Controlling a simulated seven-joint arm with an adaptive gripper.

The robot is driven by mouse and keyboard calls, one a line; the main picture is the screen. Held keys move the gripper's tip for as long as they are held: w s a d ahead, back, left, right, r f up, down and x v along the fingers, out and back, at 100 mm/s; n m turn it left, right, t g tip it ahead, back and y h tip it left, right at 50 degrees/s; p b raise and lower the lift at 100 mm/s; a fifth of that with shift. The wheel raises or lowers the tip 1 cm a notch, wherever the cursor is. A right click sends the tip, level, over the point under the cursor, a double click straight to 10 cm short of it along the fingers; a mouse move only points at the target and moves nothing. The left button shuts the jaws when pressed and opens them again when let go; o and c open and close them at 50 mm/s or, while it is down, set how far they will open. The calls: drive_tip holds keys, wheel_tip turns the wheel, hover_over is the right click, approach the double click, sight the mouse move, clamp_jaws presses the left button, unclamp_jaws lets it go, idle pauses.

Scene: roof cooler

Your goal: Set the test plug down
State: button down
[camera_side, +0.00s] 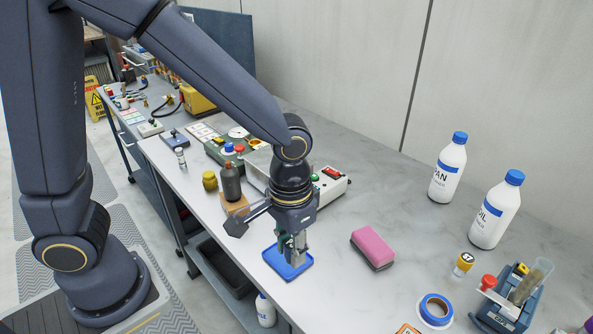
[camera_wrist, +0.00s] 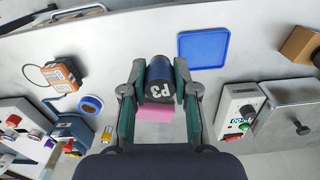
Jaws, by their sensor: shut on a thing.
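My gripper (camera_side: 292,246) points down at the blue tray (camera_side: 290,273) in the side view. In the wrist view my gripper (camera_wrist: 160,88) is shut on the test plug (camera_wrist: 160,76), a dark cylinder marked P3, with one green-edged finger on each side. The blue tray also shows in the wrist view (camera_wrist: 203,48), up and to the right of the plug, empty where it is visible. In the side view the fingers hide most of the plug and part of the tray, and I cannot tell whether the plug touches anything.
A pink sponge (camera_side: 372,247) lies right of the tray. White bottles (camera_side: 447,172), a blue tape roll (camera_side: 435,310) and a blue rack (camera_side: 507,302) stand farther right. A dark bottle (camera_side: 231,184) and a control box (camera_side: 328,187) stand behind. Bench between tray and sponge is clear.

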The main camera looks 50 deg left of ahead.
drive_tip(key=w+a+f, duration=0.1)
drive_tip(key=w+a, duration=0.3)
drive_tip(key=a, duration=0.3)
drive_tip(key=w+a+f+n, duration=0.1)
drive_tip(key=w+a+f, duration=0.1)
drive_tip(key=w+a, duration=0.3)
drive_tip(key=shift+w+a+f, duration=0.2)
drive_tip(key=shift+a+f, duration=0.05)
drive_tip(key=shift+a, duration=0.95)
drive_tip(key=s+d+r+m, duration=0.15)
drive_tip(key=s+d, duration=0.25)
drive_tip(key=d, duration=0.5)
drive_tip(key=s+d+r+m, duration=0.1)
drive_tip(key=s+d+r, duration=0.2)
drive_tip(key=d, duration=0.5)
hover_over(366, 280)
drive_tip(key=f, duration=0.9)
drive_tip(key=shift+s+a+f, duration=0.1)
drive_tip(key=shift+s+a, duration=0.05)
drive_tip(key=shift+s, duration=0.2)
drive_tip(key=shift+w+f, duration=0.3)
drive_tip(key=shift+f, duration=0.05)
drive_tip(key=shift+w+f, duration=0.1)
drive_tip(key=shift+f, duration=1.5)
